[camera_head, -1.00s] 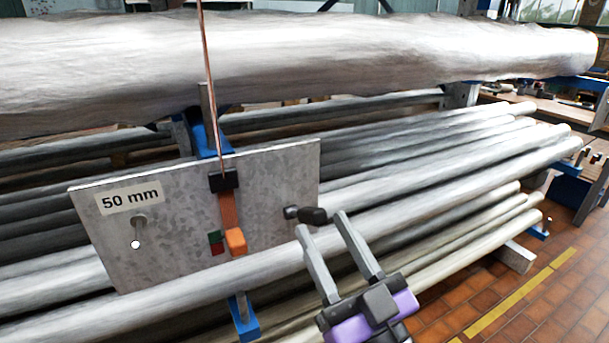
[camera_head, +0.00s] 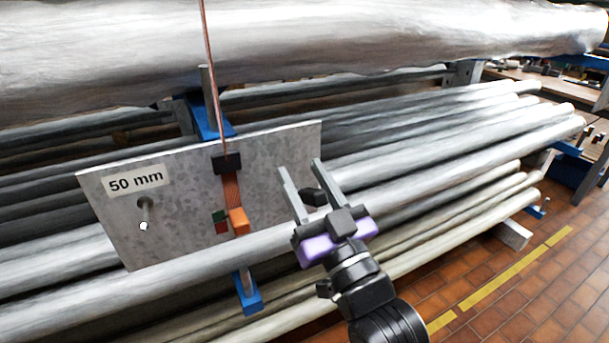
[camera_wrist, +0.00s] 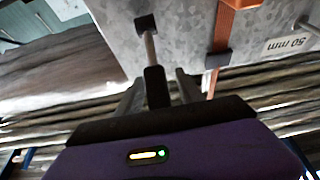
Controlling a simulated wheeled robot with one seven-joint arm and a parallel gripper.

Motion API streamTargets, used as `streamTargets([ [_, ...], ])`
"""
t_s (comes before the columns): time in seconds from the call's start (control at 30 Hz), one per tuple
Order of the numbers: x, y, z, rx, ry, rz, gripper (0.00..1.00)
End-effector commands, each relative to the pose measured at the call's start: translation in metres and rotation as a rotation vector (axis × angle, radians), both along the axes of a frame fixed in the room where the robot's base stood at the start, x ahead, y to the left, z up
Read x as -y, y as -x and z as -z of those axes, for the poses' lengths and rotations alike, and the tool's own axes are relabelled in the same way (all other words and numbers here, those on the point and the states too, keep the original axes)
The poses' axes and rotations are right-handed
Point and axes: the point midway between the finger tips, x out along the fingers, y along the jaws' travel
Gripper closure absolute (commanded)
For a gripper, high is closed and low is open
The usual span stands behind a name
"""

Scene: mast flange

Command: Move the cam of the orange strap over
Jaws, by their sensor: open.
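The orange strap (camera_head: 231,188) runs down the front of a grey metal plate (camera_head: 190,175), from a black buckle (camera_head: 227,163) to an orange block (camera_head: 239,221), which looks like its cam. A small green and red marker (camera_head: 220,222) sits just left of that block. A black-handled lever (camera_head: 312,197) sticks out at the plate's right part. My gripper (camera_head: 299,165) is open, right of the strap. In the wrist view the black handle (camera_wrist: 155,86) lies between the open fingers (camera_wrist: 158,80) in the picture; I see no clear contact. The strap (camera_wrist: 222,32) is to their right.
A "50 mm" label (camera_head: 136,179) and a metal peg (camera_head: 146,208) are on the plate's left. A thin copper-coloured line rises from the buckle. Long metal pipes (camera_head: 440,150) lie behind and below; a large wrapped pipe (camera_head: 300,50) spans above. Tiled floor (camera_head: 560,280) is open at right.

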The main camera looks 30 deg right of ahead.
Motion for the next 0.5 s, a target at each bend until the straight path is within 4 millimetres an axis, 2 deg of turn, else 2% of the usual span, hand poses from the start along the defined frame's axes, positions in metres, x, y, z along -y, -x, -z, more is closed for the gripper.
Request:
streamTargets([
  [0.13,0.0001,0.0001,0.0002,0.000,0.000,0.000,0.56],
  [0.3,0.0001,0.0003,0.0001,0.000,0.000,0.000,0.90],
  [0.37,0.0001,0.0004,0.0001,0.001,0.000,0.000,1.00],
  [0.5,0.0001,0.0004,0.0000,0.001,0.000,0.000,1.00],
])
